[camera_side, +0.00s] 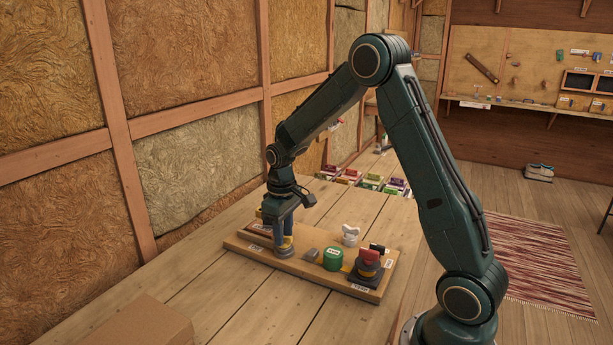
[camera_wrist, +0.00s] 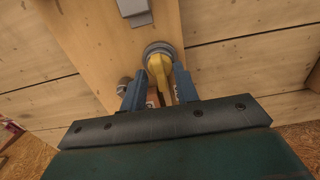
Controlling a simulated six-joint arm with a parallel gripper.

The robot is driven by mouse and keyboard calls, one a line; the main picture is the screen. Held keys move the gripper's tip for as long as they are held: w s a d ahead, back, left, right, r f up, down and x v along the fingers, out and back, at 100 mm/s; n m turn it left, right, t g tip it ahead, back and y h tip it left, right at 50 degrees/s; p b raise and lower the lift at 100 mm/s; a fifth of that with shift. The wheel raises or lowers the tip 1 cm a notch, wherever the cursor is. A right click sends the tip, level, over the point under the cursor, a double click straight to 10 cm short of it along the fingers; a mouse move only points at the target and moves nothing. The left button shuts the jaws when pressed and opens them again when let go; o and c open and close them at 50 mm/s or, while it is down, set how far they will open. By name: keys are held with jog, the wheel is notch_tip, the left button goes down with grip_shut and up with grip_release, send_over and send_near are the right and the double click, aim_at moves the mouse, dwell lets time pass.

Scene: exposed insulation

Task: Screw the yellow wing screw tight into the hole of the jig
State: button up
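The yellow wing screw (camera_wrist: 158,66) stands at the round grey jig (camera_wrist: 157,47), with its wings toward my wrist camera. In the side view the grey jig (camera_side: 284,251) is a short post at the left end of a wooden board, and a bit of the yellow screw (camera_side: 288,241) shows above it. My gripper (camera_wrist: 161,72) points down over the jig. Its two blue fingers are on both sides of the yellow wings and look closed on them. The hole and the thread are hidden, so how deep the screw sits cannot be told.
A cardboard box (camera_side: 137,322) lies at the front left. Small coloured boxes (camera_side: 371,182) stand farther back.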

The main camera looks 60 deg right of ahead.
grip_shut()
jog(key=shift+f, duration=0.25)
dwell(0.6)
jog(key=m, duration=0.6)
jog(key=shift+s, duration=0.1)
jog(key=shift+f, duration=0.2)
dwell(1.0)
